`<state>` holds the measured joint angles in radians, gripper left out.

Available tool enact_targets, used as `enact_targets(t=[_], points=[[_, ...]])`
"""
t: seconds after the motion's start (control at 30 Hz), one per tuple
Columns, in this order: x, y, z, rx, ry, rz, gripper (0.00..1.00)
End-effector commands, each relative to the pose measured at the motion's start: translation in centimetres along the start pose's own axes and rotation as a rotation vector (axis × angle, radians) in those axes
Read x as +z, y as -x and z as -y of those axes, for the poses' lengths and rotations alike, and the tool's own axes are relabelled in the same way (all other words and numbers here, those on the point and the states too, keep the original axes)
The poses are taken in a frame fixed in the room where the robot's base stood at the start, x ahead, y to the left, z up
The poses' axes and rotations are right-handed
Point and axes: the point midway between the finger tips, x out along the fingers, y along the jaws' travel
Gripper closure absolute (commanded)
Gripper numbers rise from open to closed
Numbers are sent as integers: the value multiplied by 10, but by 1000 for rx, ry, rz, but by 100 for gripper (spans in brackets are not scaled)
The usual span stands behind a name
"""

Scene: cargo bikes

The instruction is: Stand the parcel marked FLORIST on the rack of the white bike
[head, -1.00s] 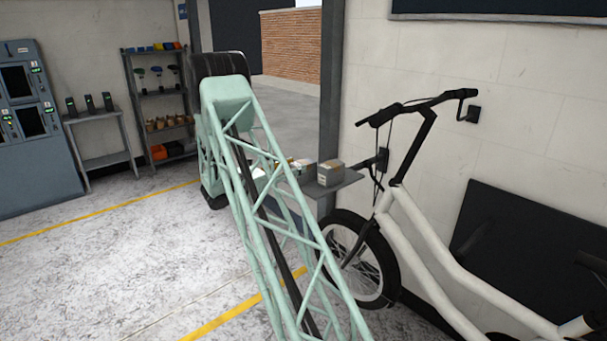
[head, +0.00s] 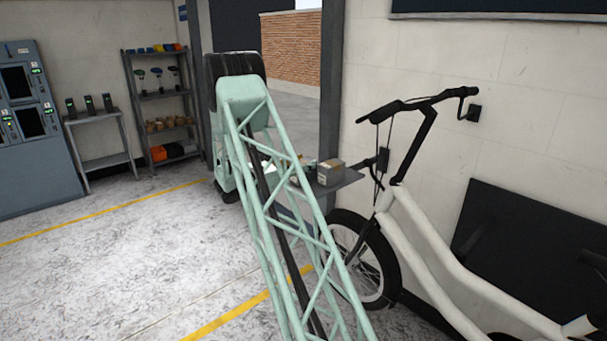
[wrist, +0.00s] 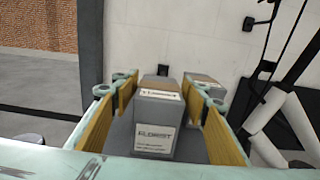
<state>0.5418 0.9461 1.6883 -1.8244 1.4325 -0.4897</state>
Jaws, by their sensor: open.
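The parcel marked FLORIST (wrist: 157,125) is a grey box with a white label. In the wrist view it stands on a grey shelf between the open fingers of my gripper (wrist: 160,110), its label facing the camera. I cannot tell whether either finger touches it.
A further parcel (wrist: 203,79) sits behind the right finger. In the head view one parcel (head: 331,172) shows on the wall shelf (head: 346,180), close to the bike's handlebar (head: 400,104). Open floor lies left.

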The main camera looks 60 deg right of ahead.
Motion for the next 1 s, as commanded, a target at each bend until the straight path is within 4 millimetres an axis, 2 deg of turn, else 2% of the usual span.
enact_targets(t=[0.57, 0.87, 1.0], points=[[0, -1, 0, 0, 0, 0, 59], [1, -1, 0, 0, -1, 1, 84], [1, -1, 0, 0, -1, 1, 84]])
